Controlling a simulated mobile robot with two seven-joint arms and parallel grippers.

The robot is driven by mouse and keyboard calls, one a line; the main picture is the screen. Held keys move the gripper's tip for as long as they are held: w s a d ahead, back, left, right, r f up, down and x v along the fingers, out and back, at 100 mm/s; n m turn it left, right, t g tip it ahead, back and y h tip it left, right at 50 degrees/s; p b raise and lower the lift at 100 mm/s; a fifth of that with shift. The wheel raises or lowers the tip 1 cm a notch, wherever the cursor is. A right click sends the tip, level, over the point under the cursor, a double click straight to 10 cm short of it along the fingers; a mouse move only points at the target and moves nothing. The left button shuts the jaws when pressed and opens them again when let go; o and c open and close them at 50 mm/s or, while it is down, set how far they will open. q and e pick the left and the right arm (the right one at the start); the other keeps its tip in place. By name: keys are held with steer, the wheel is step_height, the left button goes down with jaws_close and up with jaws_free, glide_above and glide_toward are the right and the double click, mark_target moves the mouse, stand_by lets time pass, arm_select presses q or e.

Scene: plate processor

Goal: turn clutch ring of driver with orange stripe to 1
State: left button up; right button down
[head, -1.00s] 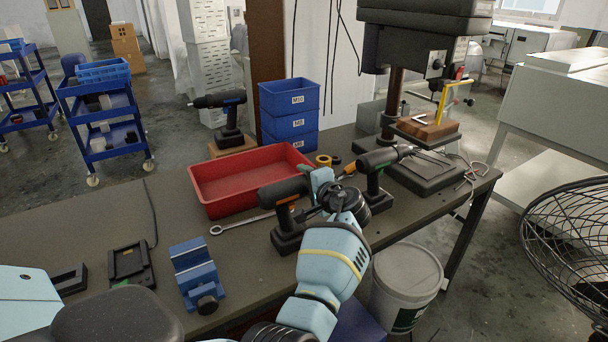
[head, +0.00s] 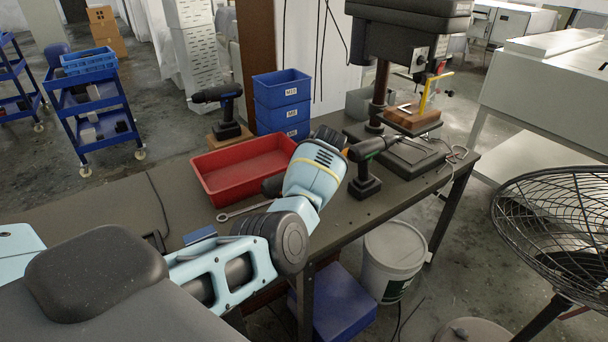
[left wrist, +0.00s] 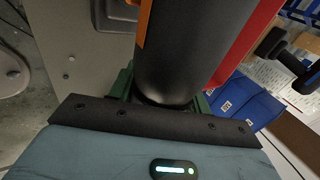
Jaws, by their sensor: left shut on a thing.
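The driver with the orange stripe stands on the workbench beside the red bin. In the head view only a dark part of its body (head: 271,186) shows, and my left wrist covers the rest. In the left wrist view its dark round body (left wrist: 185,45) with the orange stripe (left wrist: 145,22) fills the middle, close to the camera. My left gripper (left wrist: 163,98) is shut around the driver's front end, with green finger parts on both sides. The clutch ring and its numbers are hidden. My right gripper is out of view.
A red bin (head: 210,182) lies behind my left wrist. A driver with a green stripe (head: 363,180) stands close to its right. A blue-striped driver (head: 227,125), blue boxes (head: 280,119) and a drill press (head: 405,60) stand farther back. A wrench (head: 240,211) lies in front of the bin.

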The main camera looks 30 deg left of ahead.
arm_select(q)
steer(key=shift+h, duration=0.4)
steer(key=shift+f, duration=0.15)
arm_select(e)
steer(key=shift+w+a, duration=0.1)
arm_select(q)
steer(key=o, duration=1)
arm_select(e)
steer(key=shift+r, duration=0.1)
arm_select(q)
steer(key=p+v, duration=0.2)
steer(key=v, duration=0.5)
steer(key=shift+w+a, duration=0.1)
steer(key=shift+w, duration=0.05)
steer(key=shift+d+r, duration=0.3)
steer(key=shift+r, duration=0.15)
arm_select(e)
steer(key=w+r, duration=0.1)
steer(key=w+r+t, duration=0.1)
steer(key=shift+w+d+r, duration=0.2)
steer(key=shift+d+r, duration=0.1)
arm_select(q)
steer(key=shift+f, duration=0.1)
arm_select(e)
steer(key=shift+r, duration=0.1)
